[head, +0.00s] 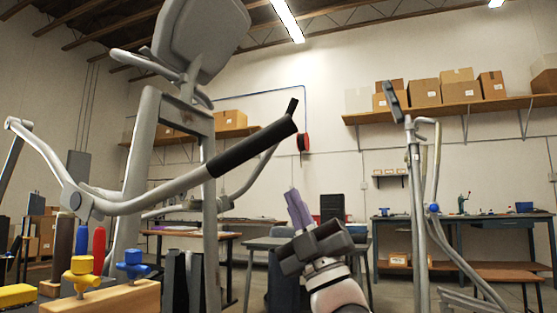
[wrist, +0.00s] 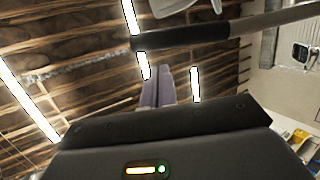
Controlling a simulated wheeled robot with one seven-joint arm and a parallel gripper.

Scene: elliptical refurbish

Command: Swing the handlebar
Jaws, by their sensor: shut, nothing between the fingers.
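The handlebar (head: 180,182) is a grey curved tube with a black foam grip (head: 252,149), on the elliptical machine at the left in the head view. The grip slants up to the right and ends in a black tip. In the wrist view the grip (wrist: 185,38) crosses the upper middle, with the grey tube running off to the right. My gripper (head: 299,207) points up, with purple fingers held together and empty. It is below and to the right of the grip in the head view, apart from it. Its fingers (wrist: 157,86) also show in the wrist view.
A wooden block with yellow and blue clamps (head: 132,265) and several tool handles stands at the lower left. A second grey machine (head: 415,200) stands at the right. Workbenches (head: 470,222) and a shelf of boxes (head: 460,107) line the back wall.

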